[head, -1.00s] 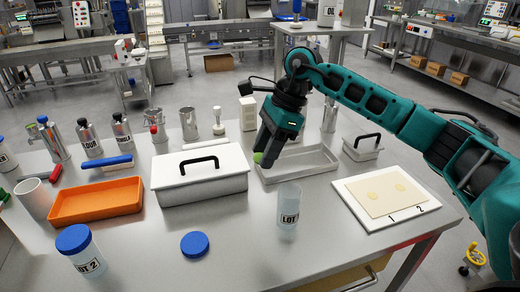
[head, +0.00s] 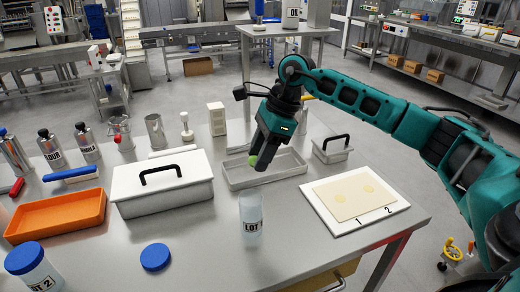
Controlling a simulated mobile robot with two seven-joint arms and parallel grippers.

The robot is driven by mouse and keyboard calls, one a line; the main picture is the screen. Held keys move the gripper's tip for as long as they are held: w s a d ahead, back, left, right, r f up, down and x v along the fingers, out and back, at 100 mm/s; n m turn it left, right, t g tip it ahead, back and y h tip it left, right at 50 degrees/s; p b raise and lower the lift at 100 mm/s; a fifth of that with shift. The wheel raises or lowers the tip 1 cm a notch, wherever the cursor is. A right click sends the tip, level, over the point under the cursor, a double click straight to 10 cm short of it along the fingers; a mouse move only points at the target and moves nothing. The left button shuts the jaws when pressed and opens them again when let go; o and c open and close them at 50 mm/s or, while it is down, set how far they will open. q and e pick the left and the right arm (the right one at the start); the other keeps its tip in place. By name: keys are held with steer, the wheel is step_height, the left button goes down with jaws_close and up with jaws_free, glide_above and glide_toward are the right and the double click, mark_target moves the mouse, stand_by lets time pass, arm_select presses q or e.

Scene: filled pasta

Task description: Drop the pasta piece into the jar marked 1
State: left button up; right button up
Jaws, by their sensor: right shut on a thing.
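My right gripper (head: 257,153) is shut on a small green pasta piece (head: 252,161). It hangs above the table, over the left part of a shallow metal tray (head: 290,165) in the picture. An open clear jar (head: 250,212) stands upright on the table, below the gripper in the picture; its label reads "LOT" and I cannot make out a number. The pasta piece is apart from the jar and higher than its rim. A second jar (head: 35,268) with a blue lid, marked "2", stands at the lower left. My left gripper is not in view.
A loose blue lid (head: 155,257) lies left of the open jar. A white lidded box (head: 160,185) and an orange tray (head: 55,215) stand further left. A white board (head: 320,205) with a pale sheet marked 1 and 2 lies to the right.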

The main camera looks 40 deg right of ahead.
step_height(320, 180, down, 4)
steer(key=shift+f+b, duration=0.15)
steer(key=shift+b, duration=1.1)
steer(key=o, duration=1.1)
steer(key=v, duration=1.3)
steer(key=shift+s+a, duration=0.1)
steer(key=shift+s, duration=0.1)
